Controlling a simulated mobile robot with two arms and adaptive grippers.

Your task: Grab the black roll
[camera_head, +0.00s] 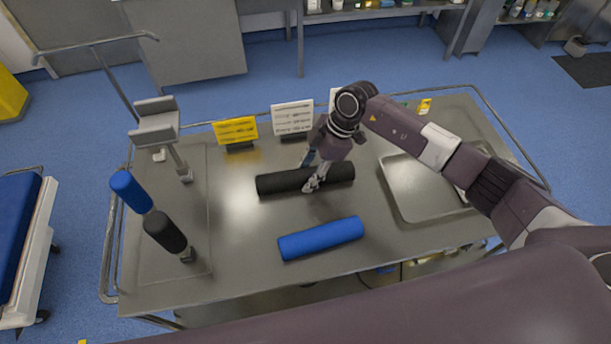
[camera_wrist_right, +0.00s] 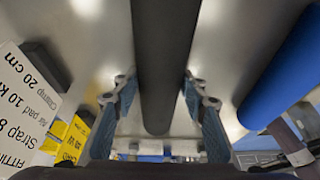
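The black roll (camera_head: 275,183) lies on the metal table, behind the blue roll. It also shows in the right wrist view (camera_wrist_right: 163,50), running lengthwise up the middle. My right gripper (camera_head: 314,178) is over the middle of the black roll, pointing down. In the right wrist view its two fingers (camera_wrist_right: 164,98) stand apart, one on each side of the roll, with a visible gap on both sides. The gripper is open. The fingers hide a small part of the roll in the head view. My left gripper is not in view.
A blue roll (camera_head: 320,238) lies nearer the front edge. A shallow metal tray (camera_head: 420,185) is on the right. A yellow sign (camera_head: 236,130) and a white sign (camera_head: 292,117) stand behind. A metal stand (camera_head: 155,127) and upright blue (camera_head: 131,190) and black (camera_head: 165,231) padded posts are left.

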